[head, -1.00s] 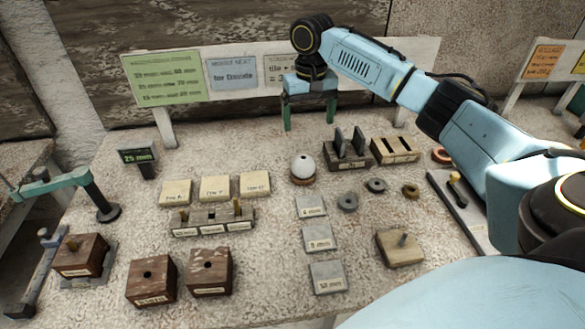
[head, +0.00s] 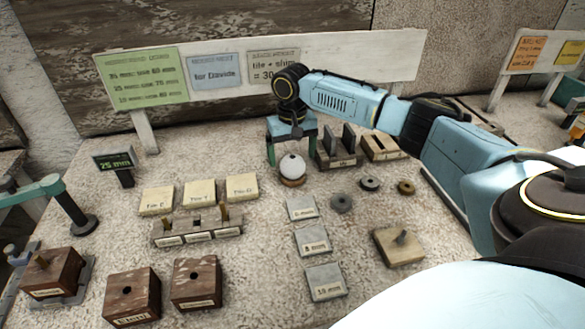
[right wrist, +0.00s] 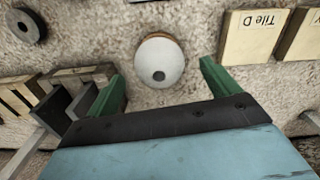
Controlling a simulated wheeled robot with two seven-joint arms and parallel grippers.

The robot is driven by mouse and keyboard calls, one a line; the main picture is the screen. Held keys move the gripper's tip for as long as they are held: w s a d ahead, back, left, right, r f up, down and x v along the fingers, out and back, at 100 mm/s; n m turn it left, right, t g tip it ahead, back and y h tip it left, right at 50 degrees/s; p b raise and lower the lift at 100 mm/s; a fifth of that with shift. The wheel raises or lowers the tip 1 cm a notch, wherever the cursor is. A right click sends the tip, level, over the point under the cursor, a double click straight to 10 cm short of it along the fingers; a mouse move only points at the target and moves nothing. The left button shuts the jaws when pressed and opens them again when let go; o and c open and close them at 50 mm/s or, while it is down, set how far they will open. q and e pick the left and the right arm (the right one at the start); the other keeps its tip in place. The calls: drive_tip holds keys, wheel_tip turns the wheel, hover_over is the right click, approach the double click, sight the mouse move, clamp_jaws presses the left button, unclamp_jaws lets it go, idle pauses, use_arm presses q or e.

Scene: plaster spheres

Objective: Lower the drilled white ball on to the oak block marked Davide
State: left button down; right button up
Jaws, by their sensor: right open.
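The white ball (head: 291,166) with a small dark hole sits on a round brown base on the bench. It also shows in the right wrist view (right wrist: 160,58), with its hole facing the camera. My right gripper (head: 291,151) has two green fingers spread apart and nothing between them. It hangs just behind and above the ball; in the right wrist view the ball lies beyond the fingertips, between their lines. A pale wooden block (head: 399,248) with an upright grey peg stands at front right; no name on it is readable. My left gripper is not in view.
Grey labelled plates (head: 325,282) stand in front of the ball, and grey rings (head: 341,203) lie to its right. A slotted dark rack (head: 338,160) stands close right of the gripper. Cream tiles (head: 200,192) and dark holed blocks (head: 195,284) are at left.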

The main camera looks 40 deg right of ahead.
sight(293, 162)
wheel_tip(293, 162, down, 4)
drive_tip(key=shift+r+b, duration=0.2)
drive_tip(key=shift+b, duration=0.1)
drive_tip(key=shift+r, duration=0.1)
drive_tip(key=c, duration=1.2)
